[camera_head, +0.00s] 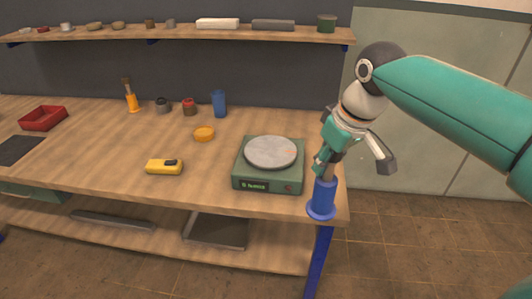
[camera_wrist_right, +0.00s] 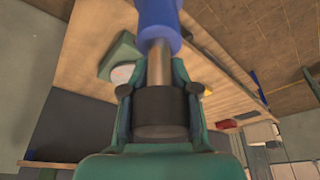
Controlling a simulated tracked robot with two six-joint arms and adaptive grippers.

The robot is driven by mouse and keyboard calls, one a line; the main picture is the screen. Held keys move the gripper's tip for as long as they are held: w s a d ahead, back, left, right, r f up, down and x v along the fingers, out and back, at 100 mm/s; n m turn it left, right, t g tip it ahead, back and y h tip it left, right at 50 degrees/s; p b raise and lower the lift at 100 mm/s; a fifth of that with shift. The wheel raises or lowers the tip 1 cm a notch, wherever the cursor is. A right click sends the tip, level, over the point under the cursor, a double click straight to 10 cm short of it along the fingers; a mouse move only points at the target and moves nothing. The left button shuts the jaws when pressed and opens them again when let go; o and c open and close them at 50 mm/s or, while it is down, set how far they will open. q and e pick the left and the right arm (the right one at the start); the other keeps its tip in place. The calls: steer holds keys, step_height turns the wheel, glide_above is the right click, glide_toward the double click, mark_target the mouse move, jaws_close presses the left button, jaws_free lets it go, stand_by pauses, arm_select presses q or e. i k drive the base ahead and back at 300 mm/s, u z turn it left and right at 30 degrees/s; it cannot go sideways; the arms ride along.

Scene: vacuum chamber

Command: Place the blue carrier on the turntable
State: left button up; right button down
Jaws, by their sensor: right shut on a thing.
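The blue carrier (camera_head: 322,195) is a blue cylinder with a wide flange at its lower end and a metal stem on top. My right gripper (camera_head: 328,160) is shut on the stem and holds the carrier roughly upright at the bench's front right corner. In the right wrist view, the gripper (camera_wrist_right: 158,88) grips the stem, with the blue body (camera_wrist_right: 160,24) beyond the fingertips. The turntable (camera_head: 270,152) is a grey round plate on a green box, left of the carrier and apart from it; its plate looks empty. My left gripper is not in view.
A yellow device (camera_head: 163,167) and an orange round piece (camera_head: 204,134) lie left of the turntable. A blue cup (camera_head: 219,103), small jars and a red tray (camera_head: 43,118) stand farther back. A shelf (camera_head: 150,35) with several items runs above. The bench front between is clear.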

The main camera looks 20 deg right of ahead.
mark_target(270, 150)
steer(key=z, duration=0.1)
steer(key=i, duration=1)
steer(key=u, duration=0.1)
